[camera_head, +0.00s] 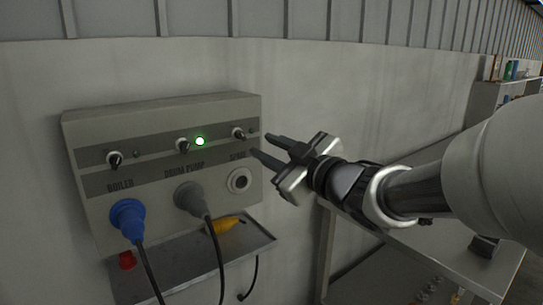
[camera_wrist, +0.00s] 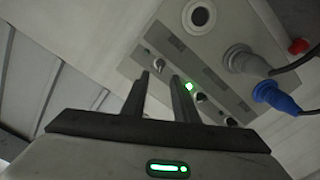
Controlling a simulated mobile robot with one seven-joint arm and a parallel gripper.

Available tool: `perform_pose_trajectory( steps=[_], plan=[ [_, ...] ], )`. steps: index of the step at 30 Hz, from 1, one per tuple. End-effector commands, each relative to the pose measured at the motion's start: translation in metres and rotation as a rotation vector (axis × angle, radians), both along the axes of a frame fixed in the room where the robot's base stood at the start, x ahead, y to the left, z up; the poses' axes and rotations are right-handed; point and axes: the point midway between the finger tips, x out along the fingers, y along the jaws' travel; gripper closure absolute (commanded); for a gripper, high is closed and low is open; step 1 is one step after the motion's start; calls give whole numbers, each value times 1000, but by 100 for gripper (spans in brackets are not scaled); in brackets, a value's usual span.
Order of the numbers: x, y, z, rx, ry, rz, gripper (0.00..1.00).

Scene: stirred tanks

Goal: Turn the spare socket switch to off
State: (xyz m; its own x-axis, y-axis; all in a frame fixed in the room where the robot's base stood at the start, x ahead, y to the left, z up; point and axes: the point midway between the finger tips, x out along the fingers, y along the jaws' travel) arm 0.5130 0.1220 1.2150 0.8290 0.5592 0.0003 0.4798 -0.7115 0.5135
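The spare switch (camera_head: 239,133) is a small metal toggle with a dark base at the upper right of the grey socket panel (camera_head: 225,108). It sits above the empty round spare socket (camera_head: 239,181). My gripper (camera_head: 261,146) is at the panel's right edge, its two dark fingers apart with nothing between them. In the wrist view, the spare switch (camera_wrist: 157,64) shows just beyond the gap between the fingertips of my gripper (camera_wrist: 161,75). I cannot see any contact. The toggle's exact position is too small to tell.
The drum pump switch (camera_head: 183,146), with a lit green lamp (camera_head: 200,141), and the boiler switch (camera_head: 114,159) share the row. A grey plug (camera_head: 190,198) and blue plug (camera_head: 128,217) are inserted below. A metal shelf (camera_head: 180,273) holds a yellow item (camera_head: 226,225).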

Motion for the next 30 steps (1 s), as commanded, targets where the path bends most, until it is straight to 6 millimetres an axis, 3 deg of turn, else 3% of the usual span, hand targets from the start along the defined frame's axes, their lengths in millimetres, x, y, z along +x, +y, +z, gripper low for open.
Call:
perform_pose_trajectory(
  steps=[6, 12, 26, 30],
  plan=[
    [-43, -29, 3, 0, -2, -3, 73],
    [-66, -45, 2, 1, -2, -1, 73],
    [-73, -50, 0, 0, 0, -1, 73],
    [-65, -64, 2, -5, 15, -86, 73]
  ],
)
